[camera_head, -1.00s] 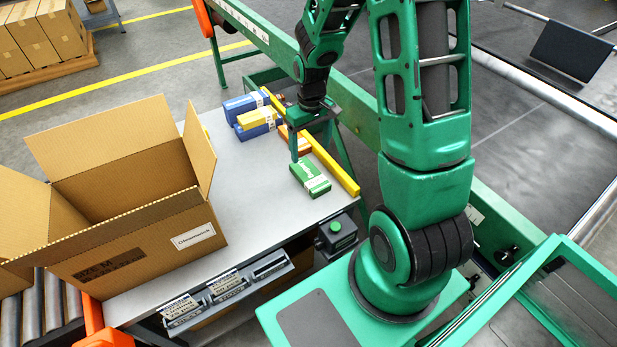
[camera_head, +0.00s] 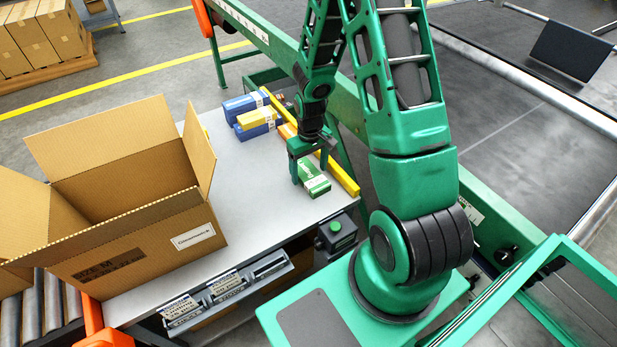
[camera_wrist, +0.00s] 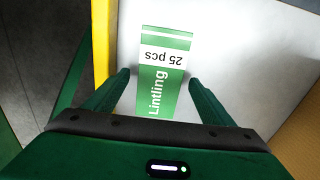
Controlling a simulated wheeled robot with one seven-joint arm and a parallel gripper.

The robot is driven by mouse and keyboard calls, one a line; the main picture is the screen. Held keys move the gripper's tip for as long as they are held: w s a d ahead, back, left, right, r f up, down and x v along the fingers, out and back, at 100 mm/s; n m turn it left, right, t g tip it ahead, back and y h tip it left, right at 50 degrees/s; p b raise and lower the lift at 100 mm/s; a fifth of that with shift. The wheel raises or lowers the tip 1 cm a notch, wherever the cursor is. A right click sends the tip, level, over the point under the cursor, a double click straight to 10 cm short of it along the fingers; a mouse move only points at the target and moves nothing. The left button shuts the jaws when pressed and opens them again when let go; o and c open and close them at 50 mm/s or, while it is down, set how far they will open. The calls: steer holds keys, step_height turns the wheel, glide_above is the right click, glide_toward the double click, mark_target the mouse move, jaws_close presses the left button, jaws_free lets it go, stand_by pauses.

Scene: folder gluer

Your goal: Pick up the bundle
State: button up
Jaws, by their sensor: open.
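A green and white bundle (camera_head: 314,181) lies on the light grey table near its right edge. In the wrist view the bundle (camera_wrist: 165,68) shows a white label reading "25 pcs" and "Lintling". My gripper (camera_head: 308,172) is above it and partly hides it in the head view. In the wrist view my gripper (camera_wrist: 157,75) is open, with one finger on each side of the bundle's near part. Gaps show between the fingers and the bundle. I cannot tell how high the fingertips are above the table.
A yellow rail (camera_head: 345,177) runs along the table's right edge, close to the bundle. Blue (camera_head: 246,103) and yellow (camera_head: 256,118) bundles are stacked behind. A large open carton (camera_head: 150,235) stands at left. The table (camera_head: 250,190) between carton and bundle is clear.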

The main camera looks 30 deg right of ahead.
steer(key=shift+f, duration=0.55)
steer(key=c, duration=1.3)
steer(key=shift+o, duration=0.2)
steer(key=shift+r, duration=0.1)
